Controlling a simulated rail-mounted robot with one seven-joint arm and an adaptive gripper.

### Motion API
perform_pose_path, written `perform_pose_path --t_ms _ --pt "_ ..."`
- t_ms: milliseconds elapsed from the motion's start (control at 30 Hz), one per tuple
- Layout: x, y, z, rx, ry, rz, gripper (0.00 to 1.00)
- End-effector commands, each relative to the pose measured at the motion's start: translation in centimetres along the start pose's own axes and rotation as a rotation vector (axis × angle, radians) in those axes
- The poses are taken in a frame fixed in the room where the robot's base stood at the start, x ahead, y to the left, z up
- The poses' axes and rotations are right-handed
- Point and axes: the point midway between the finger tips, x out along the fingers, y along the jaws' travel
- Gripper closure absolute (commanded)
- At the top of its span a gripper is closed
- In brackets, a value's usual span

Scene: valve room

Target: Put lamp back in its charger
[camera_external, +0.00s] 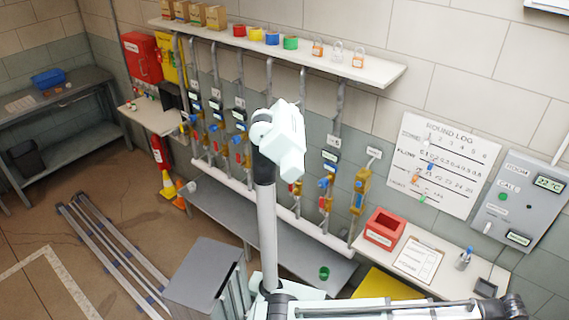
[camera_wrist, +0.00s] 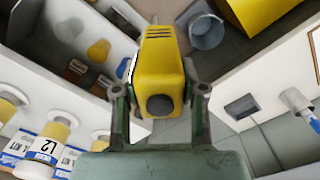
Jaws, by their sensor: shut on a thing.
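A yellow lamp (camera_wrist: 160,65) with dark slots near its far end and a round dark knob at its near end is in the wrist view. My gripper (camera_wrist: 160,95) is shut on it, one finger on each side. In the external view my arm rises in the middle; my gripper and the lamp cannot be made out there. A dark rectangular recess or pad (camera_wrist: 242,107) shows on a white surface to the right of the lamp. I cannot tell whether it is the charger.
In the wrist view, a grey bucket (camera_wrist: 206,32) stands beyond the lamp, and labelled white-and-yellow containers (camera_wrist: 42,148) are at lower left. In the external view, a red bin (camera_external: 384,228) and a clipboard (camera_external: 419,259) lie on the right-hand counter. Pipes with valves line the wall.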

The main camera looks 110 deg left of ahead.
Motion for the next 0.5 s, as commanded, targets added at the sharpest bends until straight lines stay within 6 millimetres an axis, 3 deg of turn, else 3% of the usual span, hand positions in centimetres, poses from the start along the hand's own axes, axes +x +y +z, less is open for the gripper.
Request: perform_pose_path --t_ms 33,100,500 --pt "-0.9 -1.5 -2.5 -0.073 0.002 0.000 1.00" --pt "-1.9 -3.6 -4.9 -0.189 0.001 0.000 1.00" --pt "-7.8 -16.0 -16.8 -1.009 0.001 0.000 1.00"
